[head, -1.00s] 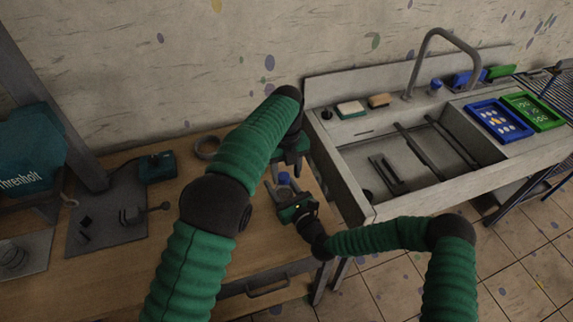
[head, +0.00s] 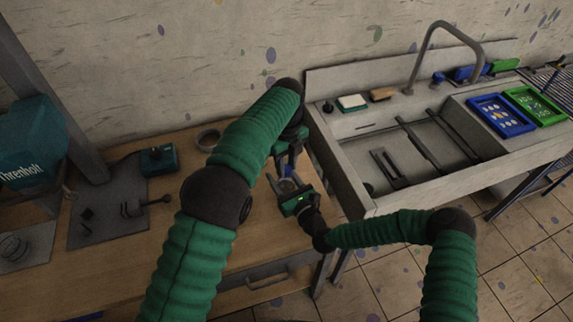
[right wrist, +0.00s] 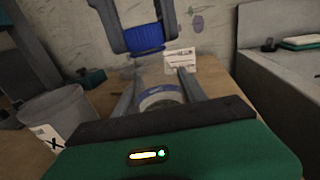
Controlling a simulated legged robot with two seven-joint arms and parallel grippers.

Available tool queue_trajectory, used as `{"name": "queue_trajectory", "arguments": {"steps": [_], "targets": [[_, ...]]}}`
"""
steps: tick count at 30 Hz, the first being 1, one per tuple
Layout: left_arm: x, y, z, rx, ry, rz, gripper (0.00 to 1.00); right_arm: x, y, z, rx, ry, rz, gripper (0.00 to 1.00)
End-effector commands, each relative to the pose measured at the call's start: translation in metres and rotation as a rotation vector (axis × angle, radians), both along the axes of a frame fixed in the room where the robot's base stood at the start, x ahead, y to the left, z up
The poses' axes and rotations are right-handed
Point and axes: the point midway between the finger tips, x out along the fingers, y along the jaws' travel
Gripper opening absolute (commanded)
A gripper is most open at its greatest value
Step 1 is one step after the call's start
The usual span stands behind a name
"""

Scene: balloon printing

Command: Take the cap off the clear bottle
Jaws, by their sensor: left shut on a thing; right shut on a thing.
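The clear bottle (right wrist: 160,95) stands between the fingers of my right gripper (right wrist: 153,85), which is shut on it. In the head view my right gripper (head: 288,184) reaches in from the right at the table's right end. The blue cap (right wrist: 144,38) sits between the fingers of my left gripper (right wrist: 142,20), which comes from above and is shut on it. The cap also shows small in the head view (head: 288,171), under my left gripper (head: 287,166). The bottle's clear neck is hard to make out, so I cannot tell whether cap and bottle touch.
A grey tub (right wrist: 52,118) with an X label stands left of the bottle, and a white card (right wrist: 180,62) is behind it. A tape ring (head: 208,139) and a green box (head: 158,159) lie on the wooden table (head: 150,255). A sink (head: 440,150) adjoins at right.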

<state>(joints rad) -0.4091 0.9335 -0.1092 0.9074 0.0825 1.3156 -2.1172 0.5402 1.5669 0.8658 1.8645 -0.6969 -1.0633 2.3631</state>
Motion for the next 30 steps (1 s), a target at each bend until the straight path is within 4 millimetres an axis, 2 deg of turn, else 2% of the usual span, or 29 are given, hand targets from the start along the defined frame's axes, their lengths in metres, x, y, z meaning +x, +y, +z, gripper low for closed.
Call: {"name": "queue_trajectory", "arguments": {"steps": [1, 4, 27, 28, 30], "targets": [[0.0012, -0.0074, 0.0013, -0.015, -0.009, 0.135, 0.00, -0.0049, 0.0078, -0.0002, -0.002, 0.001, 0.020, 0.00], [0.0023, -0.0078, 0.0017, -0.014, -0.010, 0.462, 0.00, -0.0055, 0.0086, -0.0002, -0.002, 0.001, 0.022, 0.00], [0.0027, -0.0019, 0.0045, 0.008, -0.012, 3.047, 0.00, -0.0064, 0.0097, -0.0002, -0.002, 0.001, 0.025, 0.00], [0.0024, -0.0020, 0.0046, -0.009, 0.012, -3.133, 0.00, -0.0064, 0.0097, -0.0003, -0.002, 0.001, 0.024, 0.00], [0.0018, -0.0017, 0.0047, -0.010, 0.009, -2.895, 0.00, -0.0064, 0.0096, -0.0003, -0.002, 0.001, 0.024, 0.00]]}}
